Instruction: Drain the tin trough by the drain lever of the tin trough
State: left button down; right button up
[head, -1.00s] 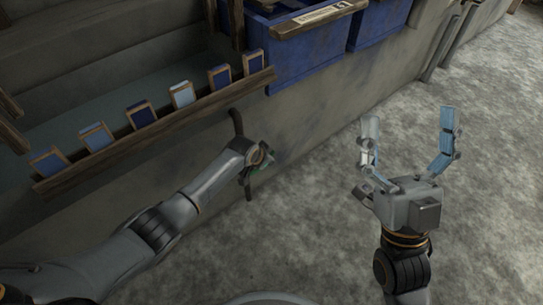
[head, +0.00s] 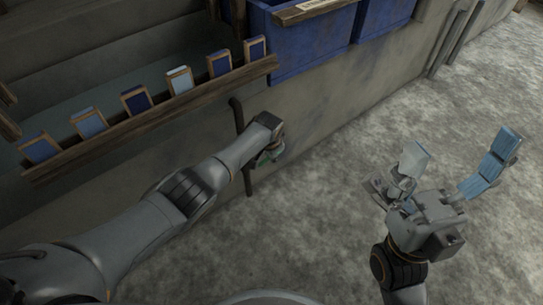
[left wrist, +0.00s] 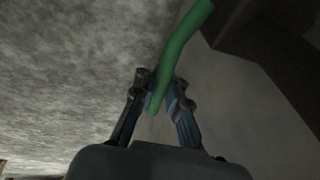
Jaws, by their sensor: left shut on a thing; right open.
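The drain lever, a curved green rod (left wrist: 182,40), runs down between the fingers of my left gripper (left wrist: 160,88) in the left wrist view. The fingers are shut on it. In the head view my left wrist hides most of that gripper, and only a bit of green shows by a dark pipe (head: 249,180) on the wall. The tin trough seems to be the grey-walled basin (head: 330,110) behind this wall, but I cannot tell its bounds. My right gripper (head: 460,160) is open and empty over the floor at right, fingers spread wide.
A wooden rail (head: 150,120) with several blue and pale cards runs along the wall top. Blue bins (head: 305,45) stand at the back. Pipes (head: 455,40) stand at upper right. The mottled grey floor (head: 340,220) is clear.

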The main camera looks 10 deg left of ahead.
pick_arm(q)
jog(key=shift+s+d+f, duration=0.1)
jog(key=shift+s+f, duration=0.05)
jog(key=shift+f, duration=0.05)
jog(key=c, duration=1.7)
grip_release()
jog(key=shift+o, duration=0.2)
jog(key=shift+r, duration=0.1)
jog(key=shift+r, duration=0.1)
jog(key=v, duration=1.1)
jog(key=shift+r, duration=0.4)
